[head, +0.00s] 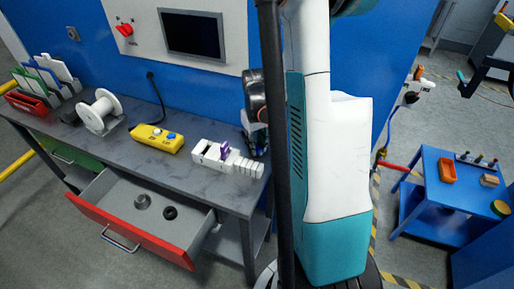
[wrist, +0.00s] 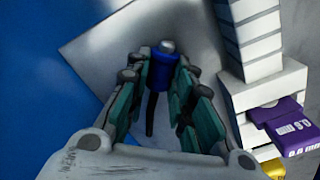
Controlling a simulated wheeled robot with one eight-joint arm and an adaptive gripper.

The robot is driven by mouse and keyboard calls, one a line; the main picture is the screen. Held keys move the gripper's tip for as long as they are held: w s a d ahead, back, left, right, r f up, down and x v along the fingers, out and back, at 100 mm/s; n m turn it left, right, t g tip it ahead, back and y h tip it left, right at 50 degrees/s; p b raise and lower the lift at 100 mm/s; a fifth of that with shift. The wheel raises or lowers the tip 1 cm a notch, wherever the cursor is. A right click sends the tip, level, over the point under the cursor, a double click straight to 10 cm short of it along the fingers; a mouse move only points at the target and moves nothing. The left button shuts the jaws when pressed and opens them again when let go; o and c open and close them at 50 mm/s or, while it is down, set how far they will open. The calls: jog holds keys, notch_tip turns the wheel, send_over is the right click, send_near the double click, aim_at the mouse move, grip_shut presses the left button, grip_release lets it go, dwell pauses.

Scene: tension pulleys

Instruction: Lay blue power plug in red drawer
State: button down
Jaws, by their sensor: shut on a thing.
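In the wrist view the blue power plug (wrist: 162,72), a blue cylinder with a grey tip and a dark cord, is between the fingertips of my gripper (wrist: 164,80), which is shut on it. In the head view my gripper (head: 257,142) is at the right end of the workbench, mostly hidden behind my own arm and a dark pole, and the plug cannot be made out there. The red drawer (head: 130,232) is pulled open below the bench at the left. Two small dark round parts (head: 170,213) lie inside it, with bare floor around them.
A white block device (head: 228,158) with a purple piece (head: 224,150) stands close to my gripper; the purple piece also shows in the wrist view (wrist: 285,125). A yellow control box (head: 156,138) and a white spool (head: 102,112) stand on the grey workbench (head: 195,187).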

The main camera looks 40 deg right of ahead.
notch_tip(320, 180, up, 20)
jog(key=p, duration=0.6)
